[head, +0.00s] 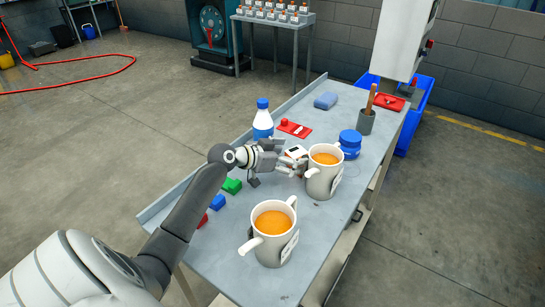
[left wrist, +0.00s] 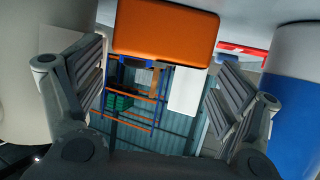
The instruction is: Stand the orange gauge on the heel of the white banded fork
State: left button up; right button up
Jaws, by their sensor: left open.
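An orange block (left wrist: 165,38), which looks like the orange gauge, shows at the top of the left wrist view, ahead of and between my open fingers. I cannot make it out in the head view. My left gripper (head: 291,164) is open between the far mug and the bottle, low over the table; its fingers show in the left wrist view (left wrist: 163,92). The jaws touch nothing that I can see. My right gripper is not in view.
Two mugs of orange drink, far (head: 322,182) and near (head: 270,250), stand close to my left arm. A blue-and-white bottle (head: 263,124), red mat (head: 287,125), blue jar (head: 350,142), grey cup (head: 366,122) and blue sponge (head: 325,101) stand or lie farther back on the table (head: 225,258).

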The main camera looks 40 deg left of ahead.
aim_at(298, 156)
pick_arm(q)
jog(key=b+v, duration=0.1)
jog(key=v, duration=0.6)
jog(key=shift+f, duration=0.15)
jog(key=shift+s+a+r, duration=0.1)
jog(key=shift+s+r, duration=0.15)
jog(key=shift+s, duration=0.05)
jog(key=shift+c, duration=0.4)
jog(key=shift+w+f+b, duration=0.1)
jog(key=shift+w+b, duration=0.3)
jog(key=shift+b, duration=0.15)
jog(key=shift+w+f, duration=0.15)
jog(key=shift+f, duration=0.15)
jog(key=shift+w, duration=0.1)
jog(key=shift+x, duration=2.7)
jog(key=shift+d+p+x, duration=0.1)
jog(key=shift+p+x, duration=0.35)
jog(key=shift+x, duration=0.9)
jog(key=shift+d+p+x, duration=0.15)
jog(key=shift+p+x, duration=0.25)
jog(key=shift+x, duration=0.95)
jog(key=shift+r, duration=0.1)
